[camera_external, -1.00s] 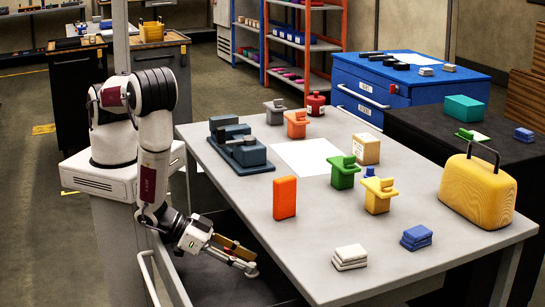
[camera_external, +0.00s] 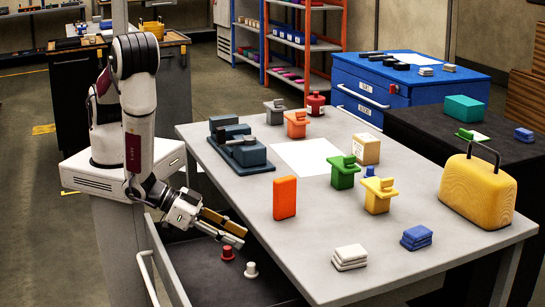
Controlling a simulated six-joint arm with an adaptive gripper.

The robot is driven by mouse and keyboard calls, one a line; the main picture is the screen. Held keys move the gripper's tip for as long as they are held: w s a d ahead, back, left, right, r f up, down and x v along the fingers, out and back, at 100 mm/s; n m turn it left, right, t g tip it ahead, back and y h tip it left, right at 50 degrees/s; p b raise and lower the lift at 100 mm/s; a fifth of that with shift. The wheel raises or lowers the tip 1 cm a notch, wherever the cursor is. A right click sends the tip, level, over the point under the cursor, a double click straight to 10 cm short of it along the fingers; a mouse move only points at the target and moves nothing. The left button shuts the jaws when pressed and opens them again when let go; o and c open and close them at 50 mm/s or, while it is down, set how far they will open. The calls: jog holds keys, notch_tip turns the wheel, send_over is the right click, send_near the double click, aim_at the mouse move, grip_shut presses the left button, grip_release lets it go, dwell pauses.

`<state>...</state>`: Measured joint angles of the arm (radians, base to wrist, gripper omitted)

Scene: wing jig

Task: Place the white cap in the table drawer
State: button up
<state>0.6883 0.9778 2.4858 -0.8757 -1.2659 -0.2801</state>
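The white cap (camera_external: 250,270) stands upright on the dark floor of the open table drawer (camera_external: 270,290). A small red cap (camera_external: 227,254) stands just behind and to the left of it. My gripper (camera_external: 240,238) is above the drawer, just above the two caps and apart from the white one. Its two fingers show a gap and nothing is between them. The drawer's pale handle (camera_external: 152,280) is at its left front.
The grey tabletop (camera_external: 320,255) is above and right of the drawer. An orange block (camera_external: 285,198) stands near its left edge, with white blocks (camera_external: 350,257) at the front. A slate-blue fixture (camera_external: 240,148) sits farther back. The drawer floor right of the caps looks clear.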

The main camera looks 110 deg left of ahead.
jog(key=shift+r, duration=0.5)
dwell(0.5)
jog(key=w+d+r+g+h, duration=0.2)
jog(key=d+r+g+h, duration=0.15)
jog(key=r, duration=0.75)
jog(key=s+a+r+m+h, duration=0.15)
jog(key=s+r, duration=0.25)
jog(key=r, duration=0.6)
jog(key=s+a+r, duration=0.3)
jog(key=s+a, duration=0.1)
jog(key=s, duration=0.2)
jog(key=s+a+r+m+g+y, duration=0.1)
jog(key=s+a+r, duration=0.3)
jog(key=s, duration=0.3)
jog(key=s+a+r+m+g, duration=0.1)
jog(key=s+a+r, duration=0.2)
jog(key=s, duration=0.3)
jog(key=shift+s+a+r, duration=0.25)
jog(key=shift+a+r, duration=0.1)
jog(key=shift+a, duration=0.55)
